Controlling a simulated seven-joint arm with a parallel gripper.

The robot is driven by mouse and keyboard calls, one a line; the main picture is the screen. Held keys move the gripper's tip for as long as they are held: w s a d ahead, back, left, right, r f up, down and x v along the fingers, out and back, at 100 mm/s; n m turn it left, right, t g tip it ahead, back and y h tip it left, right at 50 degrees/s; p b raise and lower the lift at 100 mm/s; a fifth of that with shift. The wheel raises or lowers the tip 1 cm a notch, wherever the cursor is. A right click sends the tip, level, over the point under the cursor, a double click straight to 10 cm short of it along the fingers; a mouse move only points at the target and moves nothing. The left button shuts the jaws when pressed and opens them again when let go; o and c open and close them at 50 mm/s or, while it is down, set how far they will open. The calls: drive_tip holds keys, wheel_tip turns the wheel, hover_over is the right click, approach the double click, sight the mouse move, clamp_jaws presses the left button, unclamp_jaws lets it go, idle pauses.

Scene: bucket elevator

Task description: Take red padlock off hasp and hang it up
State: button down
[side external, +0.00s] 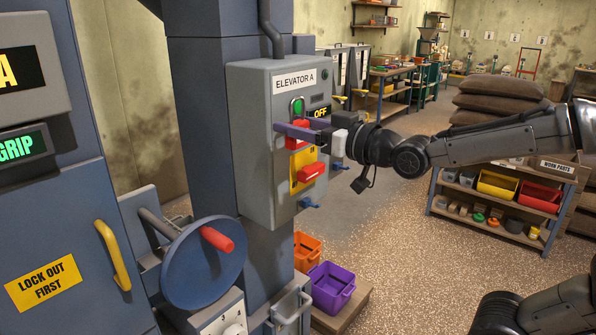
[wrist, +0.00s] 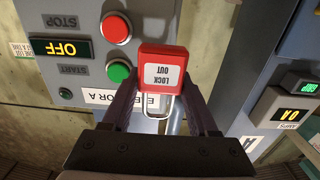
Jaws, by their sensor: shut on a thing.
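The red padlock (wrist: 163,68), marked LOCK OUT, sits between the two fingers of my gripper (wrist: 160,88), which is shut on its body. Its metal shackle (wrist: 157,112) shows as a loop, and I see nothing passing through it. In the side view the padlock (side external: 297,135) is at my gripper (side external: 302,132), in front of the grey ELEVATOR A box (side external: 255,150). Below it is a yellow plate (side external: 298,182) with a red handle (side external: 312,172). Blue hooks (side external: 310,203) show at the box's lower edge. I cannot make out the hasp clearly.
The box carries a green button (side external: 297,106) and an OFF display (wrist: 60,48). At left are a blue wheel with a red handle (side external: 217,239) and a cabinet with a yellow handle (side external: 113,256). Orange and purple bins (side external: 331,287) stand below.

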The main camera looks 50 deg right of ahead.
wheel_tip(320, 180, up, 4)
drive_tip(key=shift+r, duration=0.25)
drive_tip(key=d+h, duration=0.1)
drive_tip(key=d, duration=0.2)
drive_tip(key=d+m+h, duration=0.1)
drive_tip(key=d, duration=0.2)
drive_tip(key=d+m+h, duration=0.1)
drive_tip(key=d, duration=0.3)
drive_tip(key=shift+w+r, duration=0.15)
drive_tip(key=shift+r, duration=0.1)
drive_tip(key=s+d+f+m+g+h, duration=0.1)
drive_tip(key=s+d+m+g+h, duration=0.25)
drive_tip(key=d, duration=1.25)
wheel_tip(320, 180, down, 26)
drive_tip(key=s+t, duration=0.1)
drive_tip(key=t, duration=0.1)
drive_tip(key=shift+n+h, duration=0.35)
drive_tip(key=shift+h, duration=0.1)
drive_tip(key=shift+w+a, duration=0.1)
drive_tip(key=shift+w, duration=2.45)
drive_tip(key=shift+w, duration=0.3)
drive_tip(key=shift+w+a+r, duration=0.1)
drive_tip(key=shift+w, duration=1.45)
